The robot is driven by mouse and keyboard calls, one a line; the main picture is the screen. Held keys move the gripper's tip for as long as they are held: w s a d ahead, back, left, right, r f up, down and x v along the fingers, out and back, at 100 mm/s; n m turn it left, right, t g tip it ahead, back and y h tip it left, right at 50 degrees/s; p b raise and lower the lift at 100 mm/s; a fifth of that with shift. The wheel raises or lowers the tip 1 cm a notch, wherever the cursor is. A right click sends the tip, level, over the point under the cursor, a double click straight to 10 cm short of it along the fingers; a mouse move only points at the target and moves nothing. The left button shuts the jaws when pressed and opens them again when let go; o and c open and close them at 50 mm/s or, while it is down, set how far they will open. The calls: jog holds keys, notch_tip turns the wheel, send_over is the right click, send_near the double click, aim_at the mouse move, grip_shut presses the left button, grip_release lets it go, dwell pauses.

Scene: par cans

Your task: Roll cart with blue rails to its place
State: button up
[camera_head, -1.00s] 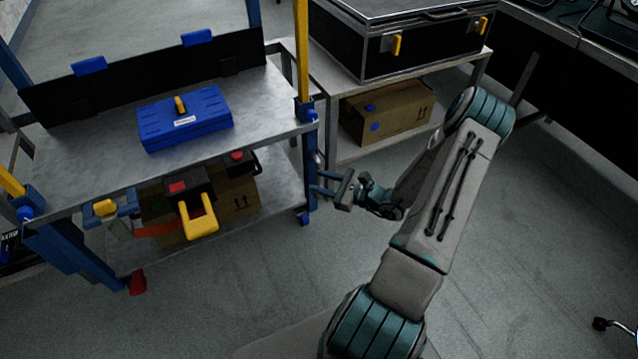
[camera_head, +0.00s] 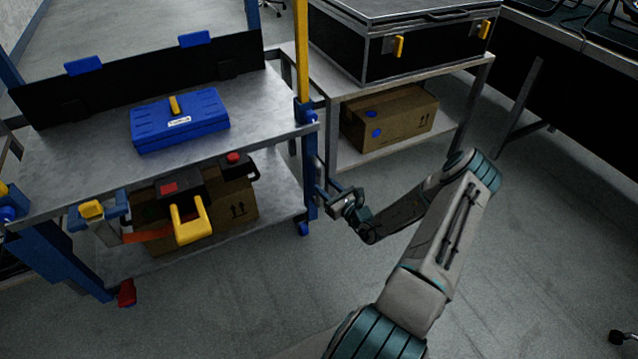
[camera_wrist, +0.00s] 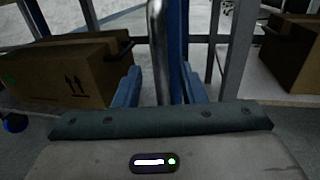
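The cart with blue rails (camera_head: 312,170) stands at the left in the head view. It has a grey top shelf (camera_head: 75,165), a lower shelf, blue corner posts with yellow uprights, and small wheels. My gripper (camera_head: 328,192) is at the cart's right front post. In the wrist view my gripper (camera_wrist: 160,92) has its two blue fingers apart, one on each side of a silver vertical tube (camera_wrist: 157,45) in front of a blue post (camera_wrist: 178,50). Gaps show between the fingers and the tube; whether the tube is fully between the fingertips is hard to tell.
A blue case (camera_head: 180,122) lies on the cart's top; yellow-handled tools and a cardboard box (camera_head: 238,205) are on its lower shelf. A table (camera_head: 335,85) with a black case (camera_head: 420,50) stands close behind on the right. Open floor (camera_head: 540,270) lies at the right front.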

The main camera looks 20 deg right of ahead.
aim_at(320, 180)
jog(key=shift+b+x, duration=0.4)
jog(key=shift+x, duration=1.85)
jog(key=shift+c, duration=0.4)
grip_shut()
jog(key=shift+s, duration=0.2)
